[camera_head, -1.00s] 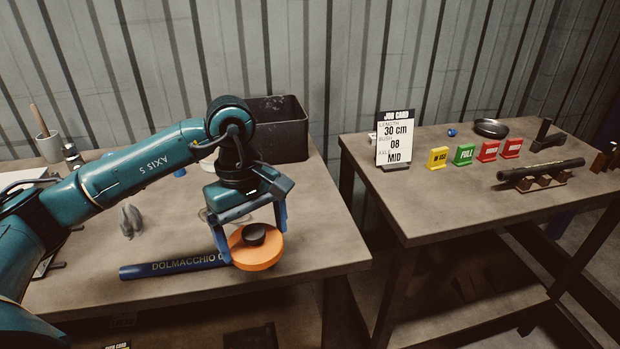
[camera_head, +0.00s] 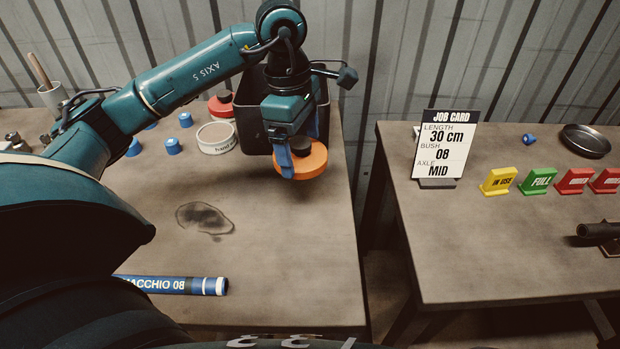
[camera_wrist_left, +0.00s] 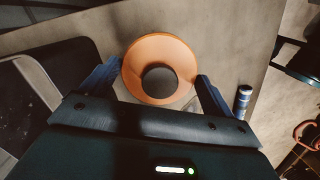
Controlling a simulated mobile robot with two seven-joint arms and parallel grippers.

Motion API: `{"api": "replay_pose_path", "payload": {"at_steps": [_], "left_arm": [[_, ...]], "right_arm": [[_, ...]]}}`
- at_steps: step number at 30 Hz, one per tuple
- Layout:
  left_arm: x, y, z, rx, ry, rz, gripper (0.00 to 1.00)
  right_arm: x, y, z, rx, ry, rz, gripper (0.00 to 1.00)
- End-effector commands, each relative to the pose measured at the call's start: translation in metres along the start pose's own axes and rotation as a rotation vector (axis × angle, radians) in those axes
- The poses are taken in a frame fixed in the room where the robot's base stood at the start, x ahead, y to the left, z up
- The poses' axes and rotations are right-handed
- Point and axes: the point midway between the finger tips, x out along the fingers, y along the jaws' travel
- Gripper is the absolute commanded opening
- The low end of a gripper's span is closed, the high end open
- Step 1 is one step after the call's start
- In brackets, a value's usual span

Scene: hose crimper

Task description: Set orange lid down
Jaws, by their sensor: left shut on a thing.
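The orange lid (camera_head: 309,160) is a round disc with a dark knob on top. My left gripper (camera_head: 296,160) is shut on it and holds it in front of the dark bin, near the right edge of the left table. In the left wrist view the lid (camera_wrist_left: 137,66) sits between the two blue fingers, and the table surface shows around it. I cannot tell for sure whether its underside touches the table. My right gripper is not in view.
A dark bin (camera_head: 250,112) stands behind the lid. A white tin (camera_head: 216,139), a red lid (camera_head: 222,106) and several blue caps (camera_head: 172,146) are left of it. A blue hose (camera_head: 170,285) lies at the front. The table between is clear except for a dark stain (camera_head: 204,218).

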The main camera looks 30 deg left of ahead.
Motion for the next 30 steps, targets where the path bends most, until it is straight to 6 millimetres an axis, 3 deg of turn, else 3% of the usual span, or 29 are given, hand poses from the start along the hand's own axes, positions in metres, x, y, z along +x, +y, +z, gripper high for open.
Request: {"api": "replay_pose_path", "payload": {"at_steps": [6,18,30], "left_arm": [[0.040,-0.001,-0.005,0.000,0.002,-0.006,0.66],[0.083,-0.001,-0.010,0.001,0.001,-0.005,0.66],[0.094,0.000,-0.011,0.003,0.000,-0.001,0.66]], "right_arm": [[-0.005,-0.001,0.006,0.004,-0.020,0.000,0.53],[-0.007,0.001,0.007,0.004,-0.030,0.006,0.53],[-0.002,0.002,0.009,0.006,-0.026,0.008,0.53]]}}
